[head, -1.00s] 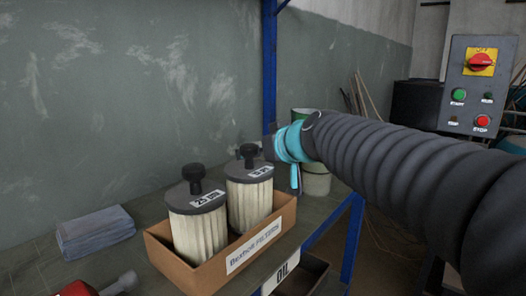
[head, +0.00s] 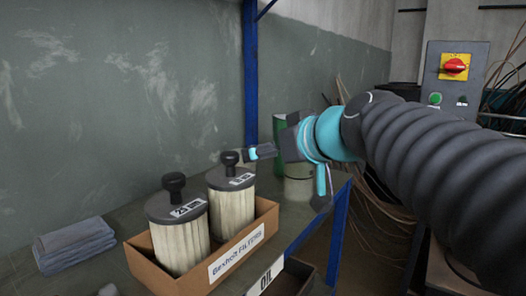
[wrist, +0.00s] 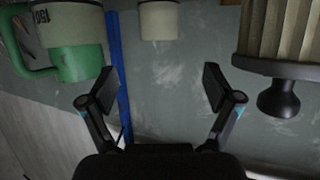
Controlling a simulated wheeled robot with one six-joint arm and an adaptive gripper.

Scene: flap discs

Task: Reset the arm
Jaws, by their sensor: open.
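My gripper (head: 258,152) is at the end of my dark ribbed arm in the head view, beside the top of the right filter (head: 232,205). In the wrist view my gripper (wrist: 158,88) shows its two fingers spread apart with nothing between them. The left filter (head: 180,235) and the right filter stand upright in a cardboard box (head: 240,258) with a printed label. Each has a dark lid with a black knob. One filter (wrist: 282,30) also shows at the right of the wrist view, upside down in the picture.
A green container (head: 278,140) and a pale can (head: 298,185) stand behind my gripper. A green and cream jug (wrist: 70,45) shows in the wrist view. Folded blue-grey cloths (head: 75,245) lie left of the box. A blue post (head: 250,80) and a control panel (head: 448,85) stand behind.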

